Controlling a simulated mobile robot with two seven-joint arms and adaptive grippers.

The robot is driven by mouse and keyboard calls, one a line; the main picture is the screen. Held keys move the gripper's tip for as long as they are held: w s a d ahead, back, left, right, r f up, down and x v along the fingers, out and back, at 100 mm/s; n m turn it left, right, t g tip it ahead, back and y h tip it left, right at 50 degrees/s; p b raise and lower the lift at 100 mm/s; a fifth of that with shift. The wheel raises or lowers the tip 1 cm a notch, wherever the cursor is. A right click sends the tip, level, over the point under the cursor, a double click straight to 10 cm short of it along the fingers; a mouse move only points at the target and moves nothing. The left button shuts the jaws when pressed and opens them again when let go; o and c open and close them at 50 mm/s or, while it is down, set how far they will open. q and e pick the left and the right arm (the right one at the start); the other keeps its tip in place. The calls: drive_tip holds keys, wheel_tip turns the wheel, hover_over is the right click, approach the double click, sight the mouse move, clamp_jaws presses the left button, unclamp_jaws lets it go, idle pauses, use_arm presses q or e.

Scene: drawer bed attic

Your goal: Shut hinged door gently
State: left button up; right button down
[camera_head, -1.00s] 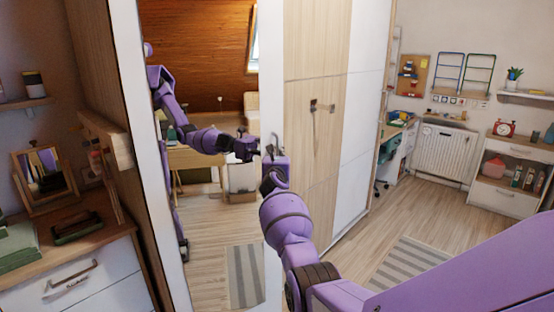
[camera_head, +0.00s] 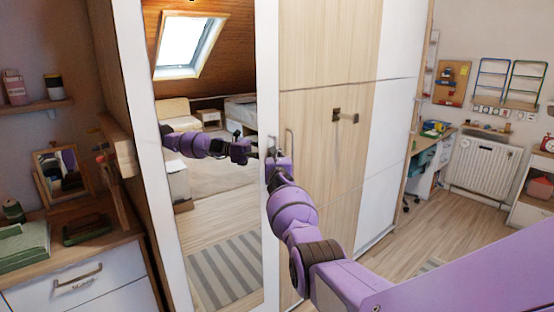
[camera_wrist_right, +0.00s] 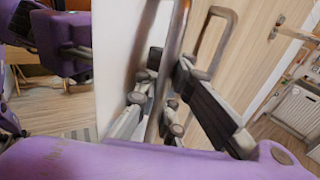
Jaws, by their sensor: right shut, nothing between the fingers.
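The hinged door is a tall mirrored panel with a white frame (camera_head: 267,60), standing at the left of the wooden wardrobe door (camera_head: 320,50). Its right edge looks close to that door; I cannot tell whether a small gap remains. My right gripper (camera_head: 274,150) is at the mirrored door's right edge, by its handle. In the right wrist view the gripper (camera_wrist_right: 160,95) is shut beside the door's dark bar handle (camera_wrist_right: 172,45), with nothing held. A second bar handle (camera_wrist_right: 230,15) stands on the wooden door. My left gripper is not in view; the purple arm in the mirror is a reflection.
A dresser (camera_head: 100,285) with a green box and small mirror stands at the left. The floor (camera_head: 425,235) at the right is clear, towards a desk and radiator (camera_head: 482,165).

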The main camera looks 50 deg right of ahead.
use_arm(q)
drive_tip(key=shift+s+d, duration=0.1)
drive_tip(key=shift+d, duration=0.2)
use_arm(e)
drive_tip(key=shift+w+a+f, duration=0.15)
drive_tip(key=shift+w+a, duration=0.3)
drive_tip(key=shift+w, duration=0.3)
drive_tip(key=c, duration=2.1)
unclamp_jaws()
drive_tip(key=shift+w+a+n, duration=0.15)
drive_tip(key=shift+a+n, duration=0.15)
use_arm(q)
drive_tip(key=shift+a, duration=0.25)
use_arm(e)
drive_tip(key=shift+s+d, duration=0.25)
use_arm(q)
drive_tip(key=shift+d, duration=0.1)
use_arm(e)
drive_tip(key=v, duration=1.2)
drive_tip(key=shift+d+r, duration=0.1)
drive_tip(key=shift+r, duration=0.1)
